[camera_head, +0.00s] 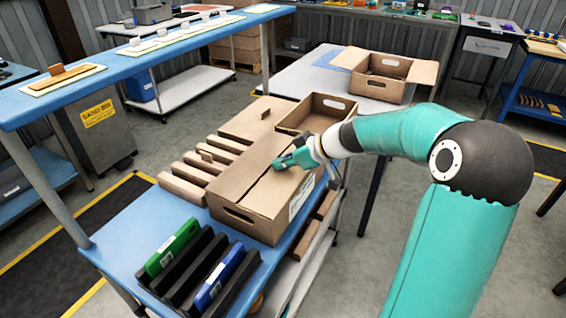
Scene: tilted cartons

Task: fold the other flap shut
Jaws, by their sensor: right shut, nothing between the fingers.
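A brown carton (250,212) with a hand hole in its near end stands on the blue table. Its top looks mostly covered by flap panels (245,178), with a seam running along it. I cannot tell whether either flap lies fully flat. My right gripper (279,164) is shut and empty, its fingertips at or just above the right part of the carton's top. Whether it touches the cardboard is not clear. The gripper and forearm hide part of the carton's far right side. My left gripper is not in view.
An open carton (316,106) stands behind the gripper. Several cardboard strips (183,189) lie left of the carton. Black holders with a green item (172,250) and a blue item (219,281) sit in front. A raised blue shelf (130,62) runs along the left.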

